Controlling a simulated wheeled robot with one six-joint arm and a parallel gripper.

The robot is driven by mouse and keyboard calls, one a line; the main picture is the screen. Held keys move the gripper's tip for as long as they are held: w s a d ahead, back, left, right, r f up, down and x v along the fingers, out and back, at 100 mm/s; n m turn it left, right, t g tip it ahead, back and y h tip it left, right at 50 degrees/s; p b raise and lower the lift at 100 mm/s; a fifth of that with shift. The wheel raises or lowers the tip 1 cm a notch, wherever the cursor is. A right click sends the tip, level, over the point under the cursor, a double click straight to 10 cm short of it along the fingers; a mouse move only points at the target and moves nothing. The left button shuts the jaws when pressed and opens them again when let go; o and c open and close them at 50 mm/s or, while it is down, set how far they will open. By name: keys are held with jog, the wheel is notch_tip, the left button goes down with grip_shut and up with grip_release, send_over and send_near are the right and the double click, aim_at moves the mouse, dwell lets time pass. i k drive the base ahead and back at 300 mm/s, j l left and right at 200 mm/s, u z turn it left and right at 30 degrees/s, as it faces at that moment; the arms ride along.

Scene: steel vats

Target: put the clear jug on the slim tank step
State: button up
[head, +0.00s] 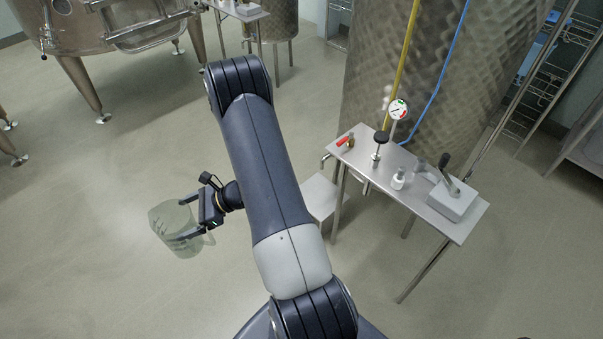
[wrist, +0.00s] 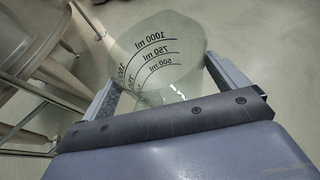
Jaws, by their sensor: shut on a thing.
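The clear jug (head: 172,232) is in the grip of my gripper (head: 192,222), held out over the floor at the left in the head view. In the wrist view the jug (wrist: 160,50) sits between the two fingers, with black volume marks on its wall. My gripper also shows there (wrist: 160,85), shut on the jug. A low, pale step (head: 319,196) stands by the tall dimpled steel tank (head: 440,90), right of my arm. My arm hides part of this step. The jug is well apart from it, to the left.
A narrow steel table (head: 428,207) stands in front of the dimpled tank, above and right of the step. Open floor surrounds the jug. A large vat (head: 90,25) stands behind.

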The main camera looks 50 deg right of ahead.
aim_at(317, 197)
jog(key=i+z, duration=0.45)
jog(key=i+j+z, duration=0.25)
jog(key=i+z, duration=0.15)
jog(key=i+j+z, duration=0.6)
jog(key=z, duration=0.25)
jog(key=i+j+z, duration=0.25)
jog(key=z, duration=0.15)
jog(key=i+j+z, duration=0.15)
jog(key=j+z, duration=0.25)
jog(key=i+j+z, duration=0.15)
jog(key=j+z, duration=0.2)
jog(key=i+j+z, duration=0.2)
jog(key=j+z, duration=0.2)
jog(key=j, duration=0.2)
jog(key=k, duration=0.05)
